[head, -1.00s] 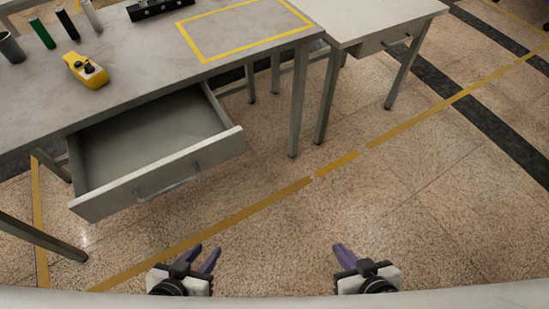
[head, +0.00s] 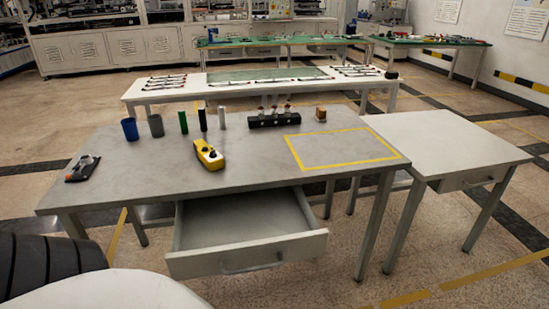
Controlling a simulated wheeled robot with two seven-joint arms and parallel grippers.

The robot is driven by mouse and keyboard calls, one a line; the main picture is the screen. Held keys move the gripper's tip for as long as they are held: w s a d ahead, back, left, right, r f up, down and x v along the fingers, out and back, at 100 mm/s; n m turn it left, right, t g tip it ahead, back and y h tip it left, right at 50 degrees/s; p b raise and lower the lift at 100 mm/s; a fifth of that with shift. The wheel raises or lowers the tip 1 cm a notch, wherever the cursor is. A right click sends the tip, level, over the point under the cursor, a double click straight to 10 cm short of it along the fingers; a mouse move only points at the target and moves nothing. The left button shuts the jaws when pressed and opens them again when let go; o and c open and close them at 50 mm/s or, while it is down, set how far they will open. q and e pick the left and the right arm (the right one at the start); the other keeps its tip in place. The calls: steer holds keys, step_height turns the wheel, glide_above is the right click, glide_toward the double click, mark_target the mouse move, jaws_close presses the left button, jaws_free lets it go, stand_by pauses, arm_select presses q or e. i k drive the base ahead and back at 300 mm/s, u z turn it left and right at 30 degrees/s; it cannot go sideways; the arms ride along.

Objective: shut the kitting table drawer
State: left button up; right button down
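The kitting table (head: 110,165) stands in front of me with its drawer (head: 245,250) pulled well out toward me. The drawer's inside looks empty. Its front panel carries a bar handle (head: 252,266) facing me. Neither of my grippers shows in the head view now, so their distance from the drawer cannot be seen.
On the table stand a blue cup (head: 130,129), a grey cup (head: 156,125), a yellow device (head: 208,155), a black rack (head: 275,119) and a yellow taped rectangle (head: 340,149). A smaller table (head: 450,145) with a shut drawer stands at right. Floor is open at front right.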

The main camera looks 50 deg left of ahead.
mark_target(234, 233)
steer(key=k, duration=0.4)
steer(key=u, duration=1.5)
steer(key=i, duration=0.5)
